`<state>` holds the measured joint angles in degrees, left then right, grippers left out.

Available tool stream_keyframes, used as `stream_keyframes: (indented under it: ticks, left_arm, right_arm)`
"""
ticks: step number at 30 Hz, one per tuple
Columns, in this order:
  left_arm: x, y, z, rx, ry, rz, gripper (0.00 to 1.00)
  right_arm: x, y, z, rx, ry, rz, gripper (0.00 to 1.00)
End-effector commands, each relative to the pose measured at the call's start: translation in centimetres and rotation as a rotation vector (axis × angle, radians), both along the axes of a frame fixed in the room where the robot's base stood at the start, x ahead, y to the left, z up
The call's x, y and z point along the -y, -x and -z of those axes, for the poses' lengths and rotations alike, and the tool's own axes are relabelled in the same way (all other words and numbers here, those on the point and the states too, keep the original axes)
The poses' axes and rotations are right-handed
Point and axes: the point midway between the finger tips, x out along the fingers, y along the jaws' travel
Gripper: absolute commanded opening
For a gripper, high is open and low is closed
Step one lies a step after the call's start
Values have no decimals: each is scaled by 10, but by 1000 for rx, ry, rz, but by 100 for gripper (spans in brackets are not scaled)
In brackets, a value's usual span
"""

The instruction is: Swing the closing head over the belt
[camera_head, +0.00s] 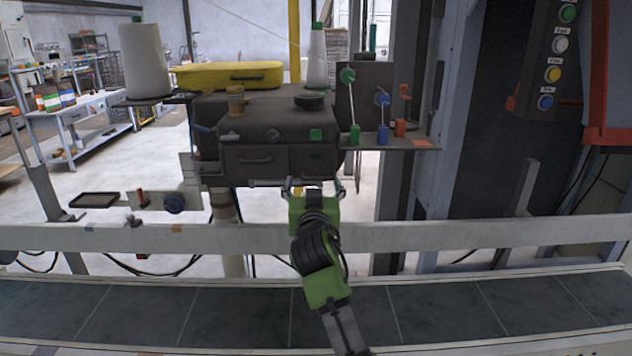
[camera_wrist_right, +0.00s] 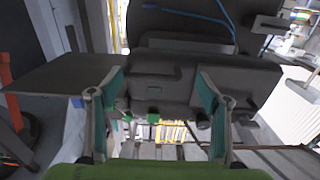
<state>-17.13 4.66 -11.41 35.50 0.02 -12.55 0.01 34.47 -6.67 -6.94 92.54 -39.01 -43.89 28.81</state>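The closing head (camera_head: 265,135) is a dark, boxy machine at the upper middle of the head view, on the far side of the belt (camera_head: 240,315) and its pale rail. It is not above the belt surface in this picture. My right gripper (camera_head: 313,186) is just below and in front of the head's lower right front. In the right wrist view my gripper (camera_wrist_right: 160,95) has its two teal-padded fingers wide apart, with the dark head body (camera_wrist_right: 165,75) beyond them. I see nothing held; contact with the head cannot be told. My left gripper is not in view.
A pale rail (camera_head: 440,235) runs along the belt's far side. A thread cone (camera_head: 145,62) stands left of the head, and coloured levers (camera_head: 382,115) stand right. A button panel (camera_head: 552,60) hangs at upper right. The visible belt carries no bags.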

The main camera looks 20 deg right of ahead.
Motion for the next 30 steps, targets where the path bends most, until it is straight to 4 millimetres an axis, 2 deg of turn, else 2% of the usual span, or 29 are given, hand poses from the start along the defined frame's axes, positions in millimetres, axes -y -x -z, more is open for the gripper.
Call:
stream_keyframes:
  ticks: [3, 9, 14, 23, 26, 29, 30]
  left_arm:
    - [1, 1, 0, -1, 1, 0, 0]
    - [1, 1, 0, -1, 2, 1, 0]
    - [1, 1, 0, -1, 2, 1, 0]
    - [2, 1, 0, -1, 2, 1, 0]
    - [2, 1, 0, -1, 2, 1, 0]
    - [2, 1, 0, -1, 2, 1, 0]
    - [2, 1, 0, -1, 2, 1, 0]
  right_arm:
    - [-5, 19, 1, 1, -3, 0, 69]
    - [-9, 43, 1, 0, -2, 4, 69]
    - [-10, 51, 0, 0, -1, 6, 69]
    - [-10, 50, 3, -5, 1, 5, 69]
    - [-14, 46, 26, -43, 11, -9, 69]
    - [-23, 40, 76, -123, 36, -45, 69]
    - [-28, 39, 103, -164, 45, -65, 69]
